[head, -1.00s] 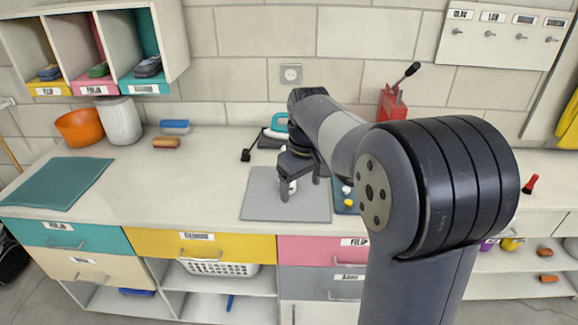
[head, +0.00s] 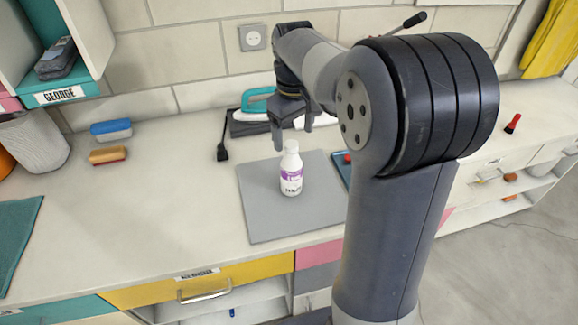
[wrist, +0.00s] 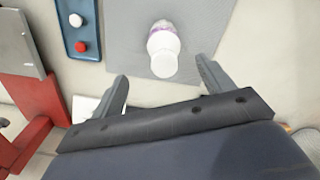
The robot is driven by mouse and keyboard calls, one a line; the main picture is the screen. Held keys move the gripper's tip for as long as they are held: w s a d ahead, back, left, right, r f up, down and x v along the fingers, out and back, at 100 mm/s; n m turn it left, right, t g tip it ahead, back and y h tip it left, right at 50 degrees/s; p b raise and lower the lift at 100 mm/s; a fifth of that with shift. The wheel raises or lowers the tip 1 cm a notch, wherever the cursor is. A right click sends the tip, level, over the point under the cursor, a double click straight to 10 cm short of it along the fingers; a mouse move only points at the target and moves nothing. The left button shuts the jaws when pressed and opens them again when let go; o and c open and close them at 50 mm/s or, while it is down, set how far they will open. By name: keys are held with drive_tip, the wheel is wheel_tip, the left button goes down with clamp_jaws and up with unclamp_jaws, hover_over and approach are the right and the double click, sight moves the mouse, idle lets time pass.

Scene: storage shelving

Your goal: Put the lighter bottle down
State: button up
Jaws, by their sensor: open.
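A white bottle with a purple label (head: 291,170) stands upright on the grey mat (head: 262,207) on the counter. In the wrist view the bottle (wrist: 163,52) shows from its cap end, with the grey mat around it. My gripper (head: 290,128) is open and empty, above and behind the bottle. In the wrist view the two fingers of my gripper (wrist: 163,75) are spread apart, and the bottle lies just beyond their tips, touching neither. No second bottle shows clearly.
A blue tray (wrist: 80,28) with a red and a white cap lies beside the mat. An iron (head: 258,105) stands behind it. A red stand (wrist: 38,100) is close to my gripper.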

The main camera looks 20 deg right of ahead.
sight(292, 156)
drive_tip(key=f, duration=0.5)
drive_tip(key=f+p, duration=0.1)
drive_tip(key=f, duration=0.2)
drive_tip(key=shift+a, duration=0.25)
drive_tip(key=c, duration=1.4)
